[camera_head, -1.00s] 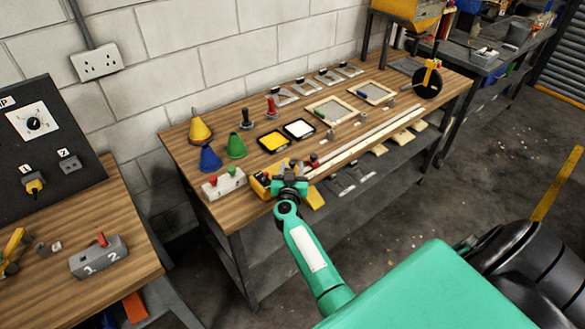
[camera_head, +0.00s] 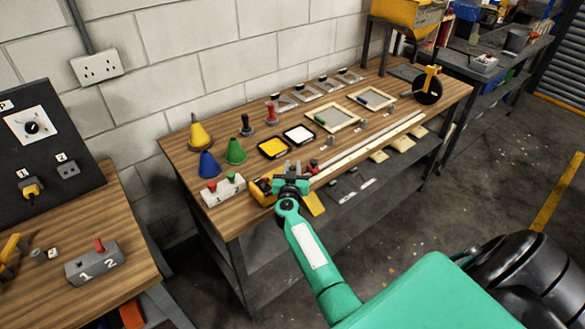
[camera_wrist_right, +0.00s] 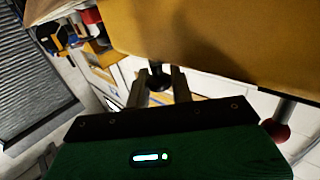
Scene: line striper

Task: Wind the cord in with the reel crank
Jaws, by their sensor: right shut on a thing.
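The cord reel is a yellow body (camera_head: 262,191) at the front edge of the long wooden table, near its left end. My right gripper (camera_head: 290,180) is at its right side and hides part of it. In the right wrist view the yellow body (camera_wrist_right: 215,35) fills the upper right. There my right gripper (camera_wrist_right: 160,85) has its two grey fingers closed around a small black crank knob (camera_wrist_right: 158,74). The crank arm and the cord cannot be made out. My left gripper is not in view.
Yellow and white trays (camera_head: 299,134) lie behind. A long pale rail (camera_head: 370,143) runs right. A side bench (camera_head: 110,230) stands left.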

